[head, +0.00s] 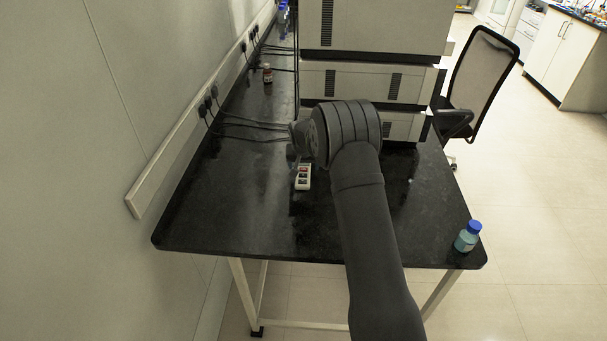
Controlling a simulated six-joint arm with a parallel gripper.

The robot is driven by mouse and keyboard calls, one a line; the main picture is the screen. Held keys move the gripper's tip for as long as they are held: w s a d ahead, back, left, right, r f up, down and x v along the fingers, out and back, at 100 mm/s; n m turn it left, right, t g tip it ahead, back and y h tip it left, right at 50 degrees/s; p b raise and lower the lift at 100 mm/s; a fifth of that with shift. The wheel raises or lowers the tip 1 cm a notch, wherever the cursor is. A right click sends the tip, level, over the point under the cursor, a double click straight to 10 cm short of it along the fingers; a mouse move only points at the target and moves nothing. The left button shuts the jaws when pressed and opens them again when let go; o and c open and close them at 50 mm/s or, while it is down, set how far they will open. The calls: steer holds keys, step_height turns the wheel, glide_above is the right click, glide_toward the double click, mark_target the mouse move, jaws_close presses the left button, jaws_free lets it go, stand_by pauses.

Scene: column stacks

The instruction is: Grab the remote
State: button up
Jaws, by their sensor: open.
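The remote (303,177) is a small white block with dark and red marks on its top. It lies on the black bench top (235,215), left of my forearm. My gripper (292,153) is at the end of my dark arm, just above and left of the remote in the picture. It is small and partly hidden by my wrist, but it is open, and I see nothing held in it. The remote's far end is close to the wrist in the picture; I cannot tell the height gap between them.
Stacked white instruments (375,55) fill the back of the bench. Black cables (245,125) run from the wall sockets behind my wrist. A brown bottle (267,73) stands at the back left, and a blue-capped bottle (467,237) at the front right corner. The front left bench is clear.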

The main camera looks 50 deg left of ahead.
mark_target(304, 170)
steer(key=shift+x, duration=1.55)
steer(key=c, duration=1.1)
steer(key=shift+r, duration=0.1)
steer(key=shift+c, duration=0.2)
